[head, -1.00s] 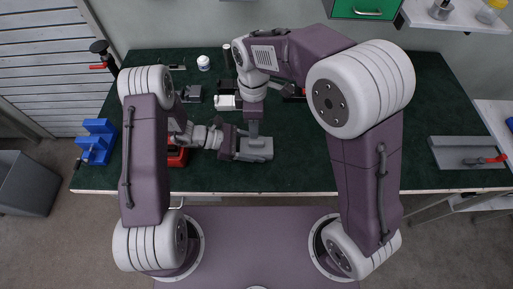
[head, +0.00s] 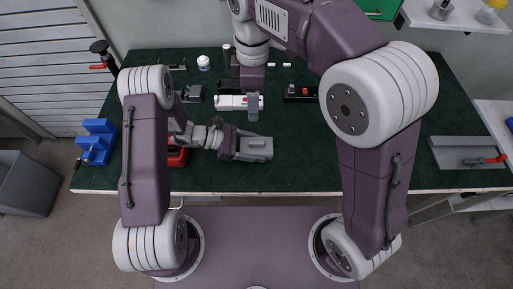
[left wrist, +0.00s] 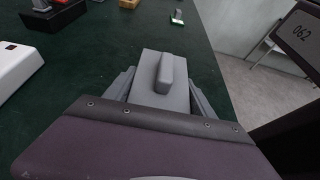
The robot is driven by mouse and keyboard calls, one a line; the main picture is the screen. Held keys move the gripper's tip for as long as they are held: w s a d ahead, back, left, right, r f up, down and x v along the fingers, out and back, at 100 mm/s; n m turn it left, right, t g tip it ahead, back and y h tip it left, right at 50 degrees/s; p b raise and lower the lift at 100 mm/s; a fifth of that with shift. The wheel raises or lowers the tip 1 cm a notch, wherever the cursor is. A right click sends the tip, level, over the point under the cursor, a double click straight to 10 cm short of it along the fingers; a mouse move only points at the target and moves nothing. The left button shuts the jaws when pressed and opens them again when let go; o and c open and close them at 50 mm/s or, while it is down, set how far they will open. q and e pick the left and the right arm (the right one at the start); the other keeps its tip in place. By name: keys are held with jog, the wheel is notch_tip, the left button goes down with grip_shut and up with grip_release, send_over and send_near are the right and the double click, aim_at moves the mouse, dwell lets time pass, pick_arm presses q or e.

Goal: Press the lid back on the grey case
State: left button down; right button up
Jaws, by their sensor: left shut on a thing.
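The grey case (head: 257,150) lies on the green bench top, near its front edge. My left gripper (head: 240,146) reaches in from the left and is shut on it. In the left wrist view the case (left wrist: 150,95) sits between the two grey fingers. Its lid (left wrist: 168,72), a grey top with a raised ridge, lies on it; I cannot tell whether it is fully seated. My right gripper (head: 252,108) hangs behind the case, clear of it, near a white box (head: 230,102). Its finger opening cannot be made out.
A blue fixture (head: 97,141) stands at the left end and a red block (head: 177,157) is by my left forearm. A black box with red parts (head: 299,93) is behind. A grey plate with a red handle (head: 468,154) is at the right. The middle right is clear.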

aim_at(244, 145)
jog(key=shift+r, duration=0.85)
pick_arm(q)
jog(key=shift+c, duration=1.2)
grip_release()
jog(key=v, duration=0.8)
jog(key=shift+f+b, duration=0.1)
jog(key=shift+b, duration=0.3)
jog(key=shift+a+r, duration=0.25)
jog(key=shift+a, duration=0.25)
pick_arm(e)
jog(key=shift+f, duration=0.5)
